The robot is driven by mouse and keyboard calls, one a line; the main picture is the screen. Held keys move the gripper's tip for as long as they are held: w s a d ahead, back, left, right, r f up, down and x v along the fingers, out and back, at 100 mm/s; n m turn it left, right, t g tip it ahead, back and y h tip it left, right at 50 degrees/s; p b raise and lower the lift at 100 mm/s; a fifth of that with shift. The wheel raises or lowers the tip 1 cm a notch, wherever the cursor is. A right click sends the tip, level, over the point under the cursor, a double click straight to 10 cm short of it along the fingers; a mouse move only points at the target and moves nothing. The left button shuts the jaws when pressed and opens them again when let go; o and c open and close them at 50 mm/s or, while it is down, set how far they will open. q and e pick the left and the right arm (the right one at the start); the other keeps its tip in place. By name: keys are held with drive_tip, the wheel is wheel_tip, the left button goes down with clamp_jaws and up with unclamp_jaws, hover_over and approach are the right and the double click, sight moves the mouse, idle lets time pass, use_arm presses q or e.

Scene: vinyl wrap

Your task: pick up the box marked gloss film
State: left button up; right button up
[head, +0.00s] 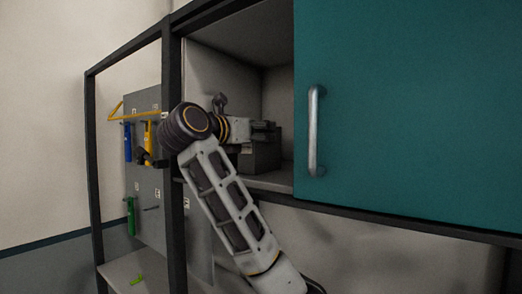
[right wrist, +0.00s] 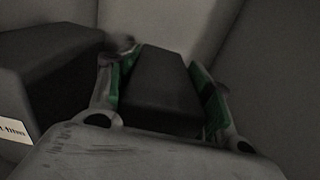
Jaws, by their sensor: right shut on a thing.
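My right gripper (head: 270,131) reaches into the open part of the cabinet. In the right wrist view its two green-padded fingers (right wrist: 163,82) are shut on a dark box (right wrist: 160,88), one on each side. No label shows on this box, so I cannot read its marking. A second dark box (right wrist: 48,70) stands to the left, with a white label partly cut off that seems to end in "film". In the head view a dark box (head: 262,157) shows below the gripper; I cannot tell which of the two it is. My left gripper is out of view.
A teal sliding door (head: 410,110) with a metal handle (head: 315,130) covers the cabinet's right part. A dark frame post (head: 174,70) stands left of the opening. A grey pegboard (head: 150,190) with hanging tools is further left, above a lower shelf (head: 125,272).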

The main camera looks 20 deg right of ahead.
drive_tip(key=c, duration=0.3)
drive_tip(key=shift+r, duration=0.15)
drive_tip(key=shift+c, duration=0.2)
drive_tip(key=shift+r+b, duration=0.55)
drive_tip(key=shift+r, duration=4.35)
